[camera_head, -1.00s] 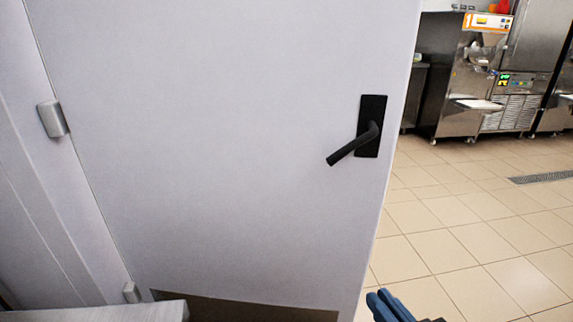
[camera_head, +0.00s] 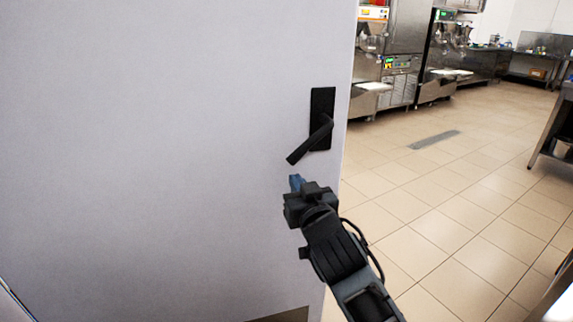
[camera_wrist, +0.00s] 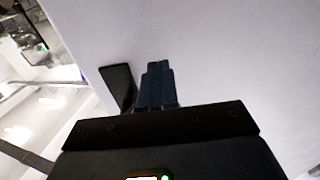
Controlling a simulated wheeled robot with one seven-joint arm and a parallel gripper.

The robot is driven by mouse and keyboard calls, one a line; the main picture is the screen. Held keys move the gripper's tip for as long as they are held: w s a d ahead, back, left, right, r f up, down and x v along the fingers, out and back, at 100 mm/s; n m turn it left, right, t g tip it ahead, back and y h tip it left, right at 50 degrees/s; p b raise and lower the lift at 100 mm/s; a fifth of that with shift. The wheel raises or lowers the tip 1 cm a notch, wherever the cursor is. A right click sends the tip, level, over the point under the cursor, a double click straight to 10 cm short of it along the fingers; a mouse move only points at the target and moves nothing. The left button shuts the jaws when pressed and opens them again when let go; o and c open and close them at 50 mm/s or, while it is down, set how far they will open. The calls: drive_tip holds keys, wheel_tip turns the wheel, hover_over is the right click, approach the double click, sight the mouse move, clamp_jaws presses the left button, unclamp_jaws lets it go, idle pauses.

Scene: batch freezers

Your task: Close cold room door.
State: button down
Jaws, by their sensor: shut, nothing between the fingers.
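The cold room door (camera_head: 170,130) is a large pale panel that fills the left and middle of the head view. It stands open, with the kitchen visible past its right edge. Its black lever handle (camera_head: 312,138) sits on a black plate (camera_head: 322,100) near that edge. My gripper (camera_head: 296,183) is just below the lever's free end, close to the door face. In the wrist view my gripper's blue fingers (camera_wrist: 158,85) are together and empty, pointing at the door (camera_wrist: 225,50), with a black part of the handle (camera_wrist: 118,85) beside them. I cannot tell whether they touch the door.
Steel batch freezers (camera_head: 400,60) stand along the back wall beyond the door edge. Tiled floor (camera_head: 460,190) with a drain grate (camera_head: 434,140) lies clear to the right. A steel table (camera_head: 556,125) stands at the far right.

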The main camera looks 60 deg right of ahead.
drive_tip(key=p+x, duration=0.1)
drive_tip(key=x, duration=0.6)
drive_tip(key=shift+w+d, duration=0.1)
